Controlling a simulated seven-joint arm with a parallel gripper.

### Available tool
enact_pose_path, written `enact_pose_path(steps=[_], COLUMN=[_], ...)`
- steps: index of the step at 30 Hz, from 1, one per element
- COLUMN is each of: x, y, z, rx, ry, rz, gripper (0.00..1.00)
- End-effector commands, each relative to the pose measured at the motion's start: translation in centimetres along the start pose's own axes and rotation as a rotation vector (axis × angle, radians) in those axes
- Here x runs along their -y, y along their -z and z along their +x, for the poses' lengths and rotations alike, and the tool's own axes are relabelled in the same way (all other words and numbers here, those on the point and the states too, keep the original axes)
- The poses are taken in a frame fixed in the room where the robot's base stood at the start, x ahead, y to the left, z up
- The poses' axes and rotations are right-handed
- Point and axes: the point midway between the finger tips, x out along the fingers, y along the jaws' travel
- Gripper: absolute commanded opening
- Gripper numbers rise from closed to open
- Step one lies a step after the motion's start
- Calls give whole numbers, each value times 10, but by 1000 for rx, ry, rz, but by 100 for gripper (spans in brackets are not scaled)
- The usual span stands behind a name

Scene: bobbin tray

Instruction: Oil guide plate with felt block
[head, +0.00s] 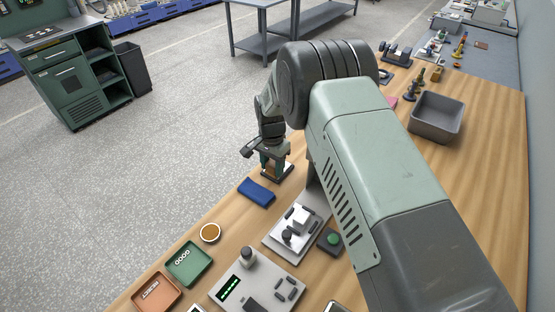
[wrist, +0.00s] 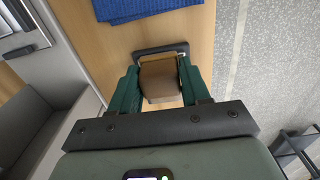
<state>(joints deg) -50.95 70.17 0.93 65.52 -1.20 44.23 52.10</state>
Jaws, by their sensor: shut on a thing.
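My gripper (head: 271,161) is low over the left edge of the wooden table. Its two green fingers are shut on a brown felt block (wrist: 160,80), one on each side in the wrist view. A dark-rimmed holder (wrist: 178,48) lies right below the block; it also shows under the fingers in the head view (head: 280,175). I cannot tell whether the block still touches it. A light metal plate with dark fittings (head: 276,243), possibly the guide plate, lies nearer the front. A round dish with amber contents (head: 210,233), possibly oil, stands to its left.
A folded blue cloth (head: 257,191) lies just in front of the gripper. A green tray (head: 189,263), an orange tray (head: 156,294) and a grey device with a green display (head: 257,283) stand at the front. A grey bin (head: 436,116) stands right of my arm.

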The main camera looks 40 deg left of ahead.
Motion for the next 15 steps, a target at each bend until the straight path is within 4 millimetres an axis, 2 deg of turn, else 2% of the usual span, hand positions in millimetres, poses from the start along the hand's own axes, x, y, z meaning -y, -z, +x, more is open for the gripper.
enact_pose_path(steps=[5, 7, 15], x=[0, 7, 6], y=[-17, -16, 9], z=[0, 0, 0], rx=[1, -1, 0], ry=[-1, 1, 1], rz=[-1, -1, 2], gripper=[22, 22, 22])
